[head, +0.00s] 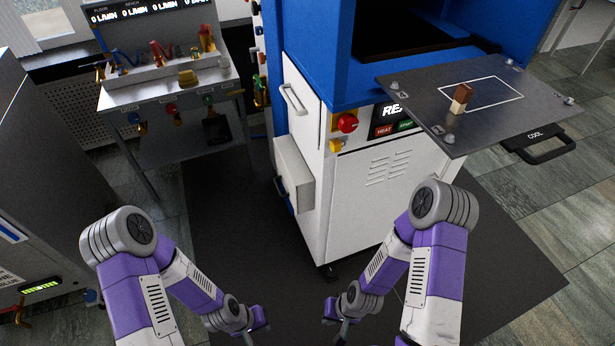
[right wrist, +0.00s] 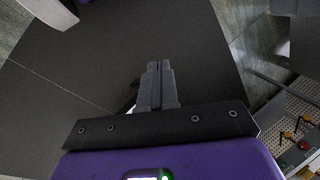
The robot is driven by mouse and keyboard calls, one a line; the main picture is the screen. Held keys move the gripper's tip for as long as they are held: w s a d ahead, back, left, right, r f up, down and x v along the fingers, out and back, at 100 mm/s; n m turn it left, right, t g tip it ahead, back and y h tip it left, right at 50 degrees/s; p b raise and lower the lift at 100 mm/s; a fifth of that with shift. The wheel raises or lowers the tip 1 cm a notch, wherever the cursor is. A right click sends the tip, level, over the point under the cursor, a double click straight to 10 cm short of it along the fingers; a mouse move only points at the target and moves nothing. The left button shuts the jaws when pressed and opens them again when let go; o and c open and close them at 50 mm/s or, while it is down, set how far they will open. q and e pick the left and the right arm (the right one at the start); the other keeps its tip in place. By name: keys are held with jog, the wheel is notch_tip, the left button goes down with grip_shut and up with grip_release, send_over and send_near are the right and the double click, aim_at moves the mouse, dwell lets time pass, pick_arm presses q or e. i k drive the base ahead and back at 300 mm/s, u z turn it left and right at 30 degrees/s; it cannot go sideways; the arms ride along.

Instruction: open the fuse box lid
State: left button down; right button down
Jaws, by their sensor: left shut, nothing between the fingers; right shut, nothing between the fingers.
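A light grey box (head: 293,173), which looks like the fuse box, juts from the left side of the blue and white press. Its lid looks shut; a dark and blue part shows at its lower left edge. My left gripper (head: 247,338) is low at the bottom of the head view, below the box and apart from it. My right gripper (head: 344,338) is also low, to the right of the left one. In the right wrist view, the right gripper's fingers (right wrist: 158,68) are together and empty above the dark floor mat.
The press (head: 380,195) has a red button (head: 347,123) and a white handle (head: 293,99) above the box. A metal plate (head: 480,130) with a small brown block sticks out at the right. A bench (head: 165,90) with valves stands at the left. The dark mat (head: 235,225) is clear.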

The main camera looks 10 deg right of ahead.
aim_at(293, 172)
jog(key=u, duration=0.55)
jog(key=k, duration=0.65)
jog(key=u, duration=1.1)
jog(key=i, duration=0.8)
jog(key=z, duration=0.45)
jog(key=i, duration=0.8)
jog(key=z, duration=0.85)
